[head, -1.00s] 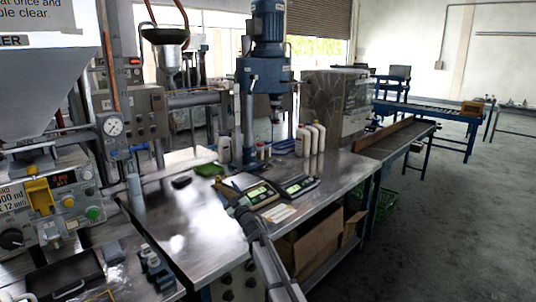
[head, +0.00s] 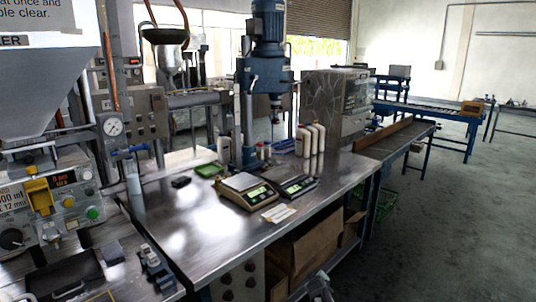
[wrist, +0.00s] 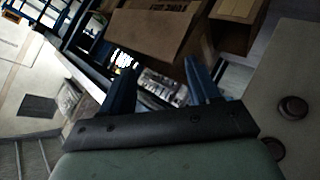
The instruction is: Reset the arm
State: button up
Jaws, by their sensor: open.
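My gripper (wrist: 157,66) shows in the wrist view with its two blue fingers spread apart and nothing between them. A cardboard box (wrist: 148,34) is in view beyond the fingers, with a second box (wrist: 236,10) to its right. In the head view only a small grey piece of my arm shows at the bottom edge, in front of the workbench (head: 205,240); the fingers cannot be made out there. The arm is clear of the bench top.
Two scales (head: 247,191) stand on the bench beside the blue drill press (head: 266,75). White bottles (head: 311,137) stand behind them. A green tray (head: 209,170) lies to the left. The filling machine (head: 45,205) is at the left. Open floor (head: 450,220) lies to the right.

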jog(key=s+f+m+g, duration=0.1)
jog(key=s+f+g, duration=0.2)
jog(key=s+f, duration=0.55)
jog(key=s+f+m+g, duration=0.2)
jog(key=s+f+g, duration=0.15)
jog(key=s, duration=0.95)
jog(key=s+f+m+g, duration=0.1)
jog(key=s+f+g, duration=0.1)
jog(key=s+f, duration=0.65)
jog(key=s+a+m+g+y, duration=0.2)
jog(key=s+g, duration=0.7)
jog(key=s, duration=2.5)
jog(key=shift+s+a+m, duration=0.25)
jog(key=shift+a+m, duration=0.35)
jog(key=shift+a, duration=0.15)
jog(key=shift+c, duration=0.3)
